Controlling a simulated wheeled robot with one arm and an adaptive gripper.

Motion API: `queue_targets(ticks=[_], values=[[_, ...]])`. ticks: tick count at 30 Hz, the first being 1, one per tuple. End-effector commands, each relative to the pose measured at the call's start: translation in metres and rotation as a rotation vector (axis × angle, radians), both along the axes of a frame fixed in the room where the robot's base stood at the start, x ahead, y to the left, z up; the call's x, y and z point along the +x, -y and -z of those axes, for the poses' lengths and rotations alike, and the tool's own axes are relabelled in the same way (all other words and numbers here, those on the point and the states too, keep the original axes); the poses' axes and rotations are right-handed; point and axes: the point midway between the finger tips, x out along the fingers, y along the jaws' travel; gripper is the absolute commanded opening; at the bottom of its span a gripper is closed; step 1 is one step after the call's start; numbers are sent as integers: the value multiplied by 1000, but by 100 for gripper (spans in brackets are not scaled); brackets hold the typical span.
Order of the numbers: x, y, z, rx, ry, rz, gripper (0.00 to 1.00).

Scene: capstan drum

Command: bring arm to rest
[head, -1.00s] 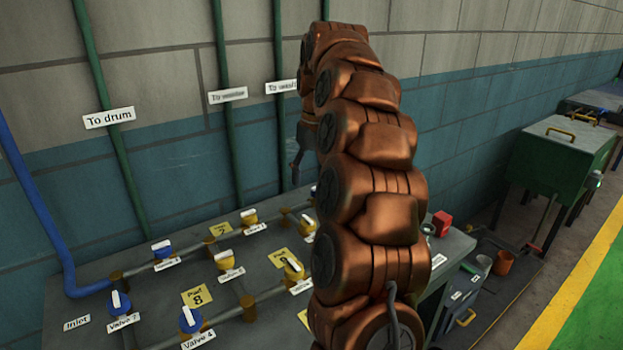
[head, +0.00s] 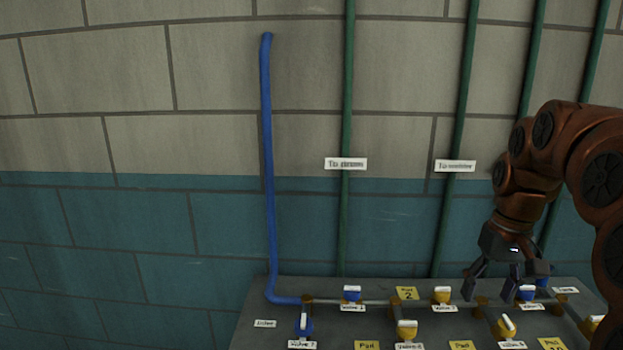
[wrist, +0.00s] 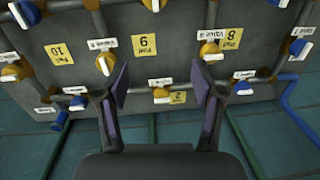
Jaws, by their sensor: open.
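My arm (head: 575,155) comes in from the right in the head view, copper coloured and bent downward. My gripper (head: 503,285) hangs at its end above the valve table, its fingers spread. In the wrist view my gripper (wrist: 160,88) is open with nothing between its two fingers. The wrist view looks down past the fingers at the grey table top (wrist: 160,60) with its pipes and valves. From these views I cannot tell the exact gap between the fingertips and the table.
Blue and yellow valves with white handles, such as a yellow valve (head: 442,295) and a blue valve (head: 352,294), stand on the table (head: 262,300). A blue pipe (head: 268,160) and green pipes (head: 346,110) run up the wall. The wall left of the blue pipe is bare.

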Motion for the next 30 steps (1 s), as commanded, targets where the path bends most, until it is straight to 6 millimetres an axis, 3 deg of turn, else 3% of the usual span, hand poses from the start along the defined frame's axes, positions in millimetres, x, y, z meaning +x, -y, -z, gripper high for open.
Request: queue_targets(ticks=[6, 15, 24, 30], values=[[-46, -52, 0, -9, -27, -63, 67], [-122, -102, 17, -28, -68, -107, 67], [-205, -129, 45, -53, -106, -108, 67], [-248, -136, 63, -64, -125, -91, 67]])
